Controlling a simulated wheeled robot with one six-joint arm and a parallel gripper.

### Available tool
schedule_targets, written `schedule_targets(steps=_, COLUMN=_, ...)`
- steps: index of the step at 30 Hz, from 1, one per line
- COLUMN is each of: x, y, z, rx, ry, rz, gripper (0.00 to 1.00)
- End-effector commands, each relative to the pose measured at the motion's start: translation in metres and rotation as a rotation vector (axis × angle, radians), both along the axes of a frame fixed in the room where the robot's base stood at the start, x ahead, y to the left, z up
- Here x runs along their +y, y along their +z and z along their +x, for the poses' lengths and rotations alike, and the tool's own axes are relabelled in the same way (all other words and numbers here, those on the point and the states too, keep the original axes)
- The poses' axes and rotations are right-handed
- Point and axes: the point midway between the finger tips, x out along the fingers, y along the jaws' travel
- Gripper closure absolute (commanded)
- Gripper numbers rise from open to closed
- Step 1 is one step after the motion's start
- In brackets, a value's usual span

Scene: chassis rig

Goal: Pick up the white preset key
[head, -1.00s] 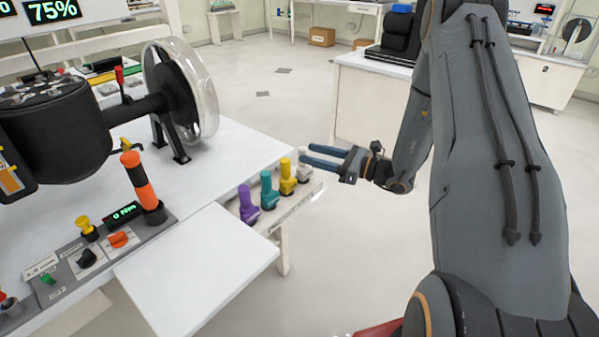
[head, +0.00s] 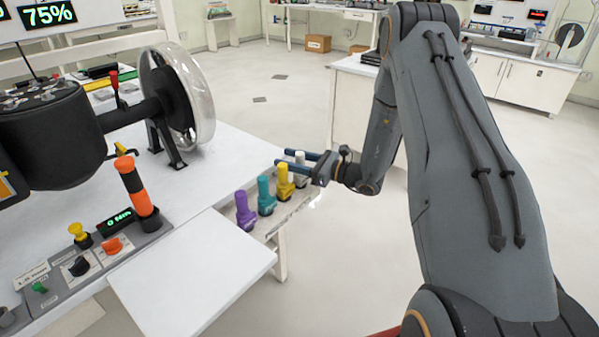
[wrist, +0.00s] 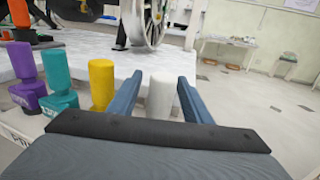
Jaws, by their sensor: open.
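The white preset key (head: 299,157) stands upright at the right end of a row of keys on a small shelf at the bench's edge. In the wrist view the white key (wrist: 161,96) shows between the two blue fingers of my gripper (wrist: 159,92). My gripper (head: 296,162) is open, with a finger on each side of the key and a gap visible on both sides. The key's lower part is hidden behind the gripper body in the wrist view.
The yellow key (head: 284,183) stands close to the left finger, then the teal key (head: 266,196) and the purple key (head: 245,211). A white bench (head: 235,150) with a wheel (head: 178,95) lies behind and left. Open floor (head: 345,240) is at the right.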

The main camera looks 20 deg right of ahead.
Motion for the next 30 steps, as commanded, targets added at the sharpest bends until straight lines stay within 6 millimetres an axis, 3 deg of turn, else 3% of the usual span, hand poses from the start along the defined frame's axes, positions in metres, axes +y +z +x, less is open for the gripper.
schedule_targets(steps=7, x=0.003, y=-0.001, z=0.003, rx=0.001, ry=-0.001, rz=0.000, gripper=0.55)
schedule_targets(steps=15, x=0.003, y=0.000, z=0.002, rx=0.001, ry=0.000, rz=0.000, gripper=0.99)
schedule_targets(steps=25, x=0.003, y=0.002, z=0.003, rx=0.000, ry=-0.001, rz=0.000, gripper=1.00)
schedule_targets(steps=30, x=0.003, y=0.015, z=0.003, rx=-0.001, ry=-0.001, rz=-0.001, gripper=1.00)
